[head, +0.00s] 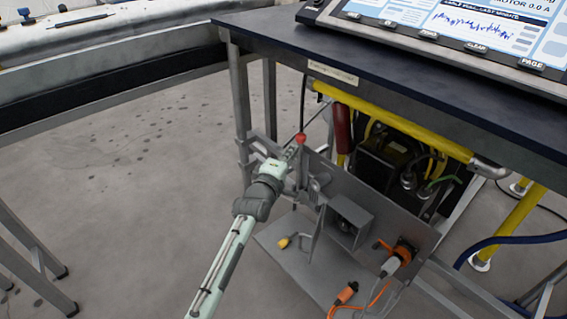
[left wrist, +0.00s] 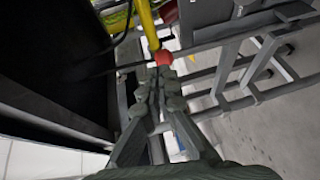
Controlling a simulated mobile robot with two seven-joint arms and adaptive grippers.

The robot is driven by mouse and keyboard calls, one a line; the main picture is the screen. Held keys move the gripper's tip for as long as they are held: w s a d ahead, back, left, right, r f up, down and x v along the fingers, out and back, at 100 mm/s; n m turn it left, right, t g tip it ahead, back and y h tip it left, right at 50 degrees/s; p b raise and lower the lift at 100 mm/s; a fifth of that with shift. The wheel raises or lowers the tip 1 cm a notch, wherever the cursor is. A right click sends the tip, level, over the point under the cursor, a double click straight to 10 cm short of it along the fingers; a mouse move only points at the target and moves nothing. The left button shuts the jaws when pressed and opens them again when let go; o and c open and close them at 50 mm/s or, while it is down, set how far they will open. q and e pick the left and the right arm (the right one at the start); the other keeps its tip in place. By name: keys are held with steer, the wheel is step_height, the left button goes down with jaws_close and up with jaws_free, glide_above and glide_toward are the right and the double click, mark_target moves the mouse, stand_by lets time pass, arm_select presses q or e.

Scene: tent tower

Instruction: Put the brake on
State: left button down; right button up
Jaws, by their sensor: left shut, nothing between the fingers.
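A red ball knob (head: 300,139) sits by the table's left leg, beside the upright edge of a grey metal panel. It looks like the brake's handle, but no label shows on it. My left gripper (head: 293,151) is at the knob, just below it in the head view. In the left wrist view, the red knob (left wrist: 164,58) shows just beyond the fingertips of my left gripper (left wrist: 160,76). The fingers are closed together with nothing between them. I cannot tell whether they touch the knob. My right gripper is not in view.
The dark tabletop (head: 400,75) overhangs the area and carries a display (head: 480,30). Below are yellow pipes (head: 390,115), a red cylinder (head: 342,128), a grey shelf (head: 300,255) and orange plugs with cables (head: 346,293). Open floor (head: 130,170) lies to the left.

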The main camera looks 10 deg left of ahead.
arm_select(q)
steer(key=f+v, duration=0.1)
steer(key=v, duration=0.5)
steer(key=shift+s+a+r, duration=0.2)
steer(key=shift+s+r, duration=0.15)
steer(key=shift+r, duration=0.05)
steer(key=s+a+f+m+g+y, duration=0.1)
steer(key=s+a+f+m+g, duration=0.25)
steer(key=s+f, duration=0.35)
steer(key=s+a+f+m+g, duration=0.25)
steer(key=s+f+m, duration=0.3)
steer(key=f, duration=0.45)
steer(key=s+a+f+m+g+y, duration=0.1)
steer(key=s+a+f+m+g, duration=0.1)
steer(key=s, duration=0.5)
steer(key=s+a+f+m+g+y, duration=0.1)
steer(key=s+a+f+m+g, duration=0.1)
steer(key=s, duration=0.5)
steer(key=s+a+f+m+g+y, duration=0.1)
steer(key=s+a+f+m+g, duration=0.2)
steer(key=s+f, duration=0.3)
steer(key=shift+s+a+f+m, duration=0.4)
steer(key=shift+s+a, duration=0.15)
steer(key=shift+a, duration=0.35)
